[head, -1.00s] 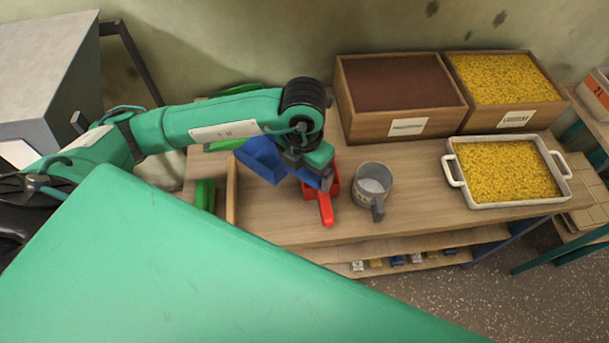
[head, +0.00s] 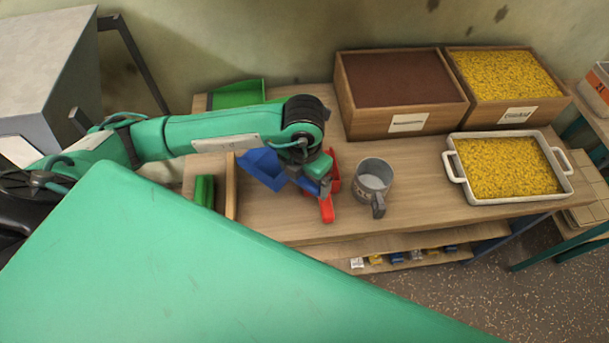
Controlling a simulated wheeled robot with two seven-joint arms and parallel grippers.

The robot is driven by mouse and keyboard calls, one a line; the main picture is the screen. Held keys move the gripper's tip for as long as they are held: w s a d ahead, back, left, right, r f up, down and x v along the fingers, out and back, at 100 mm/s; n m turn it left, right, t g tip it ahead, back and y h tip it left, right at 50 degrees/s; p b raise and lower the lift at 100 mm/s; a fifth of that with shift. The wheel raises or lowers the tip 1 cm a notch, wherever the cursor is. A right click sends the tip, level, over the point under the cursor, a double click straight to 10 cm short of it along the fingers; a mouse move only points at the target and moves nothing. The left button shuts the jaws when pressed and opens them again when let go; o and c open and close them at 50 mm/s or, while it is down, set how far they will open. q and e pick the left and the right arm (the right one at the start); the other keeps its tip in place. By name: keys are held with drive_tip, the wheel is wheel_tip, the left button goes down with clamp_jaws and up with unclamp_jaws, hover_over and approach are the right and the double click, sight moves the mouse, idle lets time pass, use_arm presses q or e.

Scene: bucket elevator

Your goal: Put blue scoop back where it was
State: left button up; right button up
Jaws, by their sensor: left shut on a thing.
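The blue scoop (head: 262,168) is in my left gripper (head: 318,188), which is shut on it. The scoop's wide pan points left, over the table and right of the wooden divider. Whether the scoop touches the table I cannot tell. A red scoop (head: 327,208) lies right behind and below the gripper, partly hidden by it. My right gripper is not in view.
A grey mug (head: 372,186) stands right of the red scoop. A green scoop (head: 238,94) lies at the back left, and a green handle (head: 204,191) shows left of the wooden divider (head: 231,187). Wooden boxes (head: 408,122) and a white tray (head: 461,193) stand right.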

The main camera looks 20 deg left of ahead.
use_arm(q)
drive_tip(key=o, duration=0.9)
drive_tip(key=shift+c, duration=0.2)
drive_tip(key=shift+r+p, duration=0.45)
drive_tip(key=shift+p, duration=0.15)
drive_tip(key=shift+r+p, duration=0.4)
drive_tip(key=shift+p, duration=0.05)
wheel_tip(320, 180, up, 11)
drive_tip(key=b, duration=0.2)
drive_tip(key=shift+r, duration=0.2)
